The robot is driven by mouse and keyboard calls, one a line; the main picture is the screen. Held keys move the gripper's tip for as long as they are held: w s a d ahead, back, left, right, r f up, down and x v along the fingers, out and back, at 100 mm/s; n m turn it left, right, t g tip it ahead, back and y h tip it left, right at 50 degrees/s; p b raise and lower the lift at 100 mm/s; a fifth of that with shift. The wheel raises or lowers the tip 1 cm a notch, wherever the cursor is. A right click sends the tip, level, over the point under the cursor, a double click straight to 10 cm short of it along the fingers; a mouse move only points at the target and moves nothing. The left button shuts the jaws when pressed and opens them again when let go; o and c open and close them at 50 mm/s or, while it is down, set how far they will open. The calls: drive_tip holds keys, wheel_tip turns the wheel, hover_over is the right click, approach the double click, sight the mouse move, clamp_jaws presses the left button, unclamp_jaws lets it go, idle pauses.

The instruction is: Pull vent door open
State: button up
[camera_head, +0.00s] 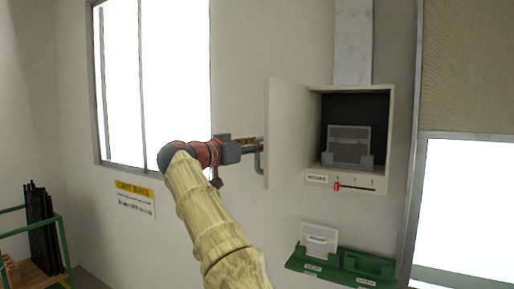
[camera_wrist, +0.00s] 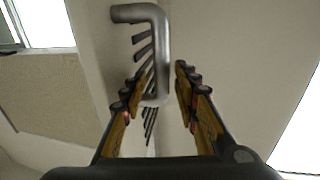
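The vent door (camera_head: 287,135) is a pale panel hinged to the wall box (camera_head: 357,184), and it stands swung out to the left with the box's dark inside showing. Its grey bar handle (camera_head: 258,160) is on the door's left face; it also shows in the wrist view (camera_wrist: 157,48). My gripper (camera_head: 250,146) is at the handle. In the wrist view its fingers (camera_wrist: 168,88) are apart, with the handle's lower part between them, closer to the left finger. A gap shows between the handle and the right finger. Whether the left finger touches the handle is unclear.
A light grey piece (camera_head: 348,145) stands inside the box, above a red slider (camera_head: 337,186). A green wall tray (camera_head: 335,265) holds another pale piece below. A green-framed rack with dark rods (camera_head: 40,225) stands at lower left. Windows flank the wall.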

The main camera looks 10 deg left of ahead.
drive_tip(key=v, duration=1.2)
